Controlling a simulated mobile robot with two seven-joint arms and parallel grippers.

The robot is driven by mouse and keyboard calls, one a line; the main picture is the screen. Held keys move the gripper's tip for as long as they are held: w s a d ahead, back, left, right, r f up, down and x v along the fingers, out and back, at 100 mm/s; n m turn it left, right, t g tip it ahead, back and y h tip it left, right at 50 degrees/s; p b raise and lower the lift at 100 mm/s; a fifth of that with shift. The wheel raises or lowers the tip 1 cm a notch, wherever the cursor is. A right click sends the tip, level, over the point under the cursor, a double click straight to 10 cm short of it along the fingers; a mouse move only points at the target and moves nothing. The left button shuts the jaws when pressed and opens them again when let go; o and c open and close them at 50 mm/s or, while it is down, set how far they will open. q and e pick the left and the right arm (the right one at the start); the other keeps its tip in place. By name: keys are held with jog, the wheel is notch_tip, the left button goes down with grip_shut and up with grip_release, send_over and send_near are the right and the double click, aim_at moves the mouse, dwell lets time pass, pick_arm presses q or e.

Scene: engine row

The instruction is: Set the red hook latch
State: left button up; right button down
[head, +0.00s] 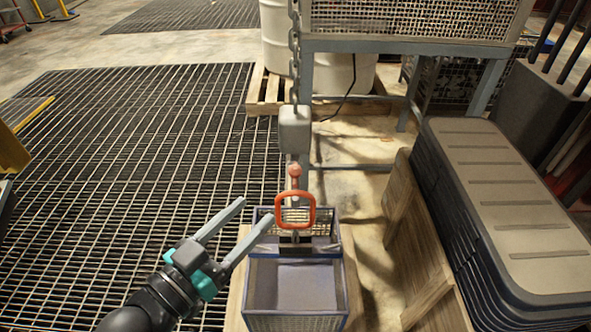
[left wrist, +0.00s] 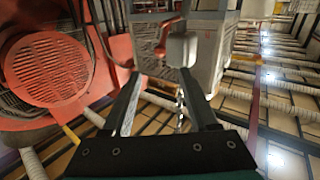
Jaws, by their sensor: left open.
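The red hook latch (head: 277,211), a rounded red-orange loop, hangs upright over the basket in the head view. A small red knob (head: 294,171) is above it. Both hang below a grey block (head: 294,130) on a chain (head: 295,50). My left gripper (head: 257,209) is open and empty, its fingers pointing up and right, with the tips just left of the loop in the picture. I cannot tell the gap in depth. In the left wrist view the open fingers (left wrist: 160,73) show with the grey block (left wrist: 182,48) beyond their tips. My right gripper is not in view.
A blue-grey mesh basket (head: 253,285) stands below the latch. A stack of dark lids (head: 520,190) on wooden pallet boards is at the right. A metal frame with a mesh crate (head: 410,20) and a white drum (head: 340,75) are behind. Open floor grating (head: 130,150) lies left.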

aim_at(291, 176)
pick_arm(q)
jog(key=b+x, duration=0.2)
jog(key=x, duration=1.1)
jog(key=shift+w, duration=0.1)
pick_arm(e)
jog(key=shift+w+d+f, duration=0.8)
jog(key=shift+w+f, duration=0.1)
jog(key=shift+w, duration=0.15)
pick_arm(q)
jog(key=shift+c, duration=0.2)
grip_shut()
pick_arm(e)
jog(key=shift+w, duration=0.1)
pick_arm(q)
jog(key=shift+f, duration=0.1)
